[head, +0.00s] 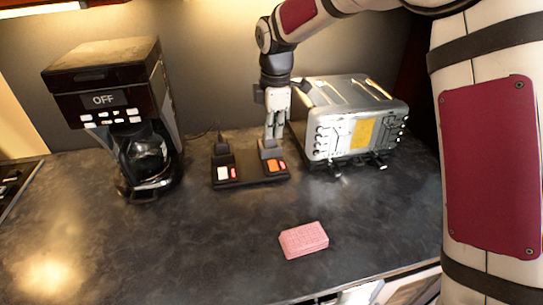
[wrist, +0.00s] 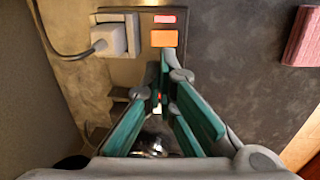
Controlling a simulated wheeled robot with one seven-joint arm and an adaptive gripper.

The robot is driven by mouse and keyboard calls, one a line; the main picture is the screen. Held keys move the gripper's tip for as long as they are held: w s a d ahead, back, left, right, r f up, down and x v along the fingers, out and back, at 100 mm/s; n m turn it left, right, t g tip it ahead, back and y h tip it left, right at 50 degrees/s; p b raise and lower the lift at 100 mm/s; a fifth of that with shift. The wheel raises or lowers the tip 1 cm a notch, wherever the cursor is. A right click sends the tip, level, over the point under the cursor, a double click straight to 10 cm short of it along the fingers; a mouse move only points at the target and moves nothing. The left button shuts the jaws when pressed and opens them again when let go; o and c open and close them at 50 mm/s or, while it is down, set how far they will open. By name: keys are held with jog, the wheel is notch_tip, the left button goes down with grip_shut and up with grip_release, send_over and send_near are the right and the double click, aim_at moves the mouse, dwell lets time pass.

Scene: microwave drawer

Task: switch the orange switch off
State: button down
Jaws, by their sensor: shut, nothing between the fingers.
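The orange switch (head: 272,167) is at the right end of a black switch box (head: 250,181) on the counter. It also shows in the wrist view (wrist: 164,38), with a small red indicator (wrist: 165,18) beside it. My gripper (head: 274,136) points down over the right end of the box, just behind the orange switch. In the wrist view my gripper (wrist: 166,60) is shut and empty, its teal fingertips just below the orange switch. I cannot tell whether they touch anything. A white switch (head: 223,173) is at the box's left end.
A grey plug (wrist: 112,38) with a cable sits beside the orange switch. A coffee maker (head: 110,80) stands left, and a silver toaster oven (head: 352,110) stands close to my gripper's right. A pink block (head: 303,240) lies in front; the counter around it is clear.

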aim_at(273, 168)
jog(key=f, duration=0.6)
jog(key=w+f+p, duration=0.1)
jog(key=f, duration=0.3)
jog(key=shift+w+a, duration=0.1)
jog(key=shift+w+f+b, duration=0.25)
jog(key=shift+f+b, duration=0.2)
jog(key=shift+b, duration=0.1)
jog(key=shift+s+r, duration=0.1)
jog(key=shift+s, duration=0.15)
jog(key=shift+s+d+p, duration=0.2)
jog(key=shift+s+p, duration=0.45)
jog(key=shift+s, duration=0.15)
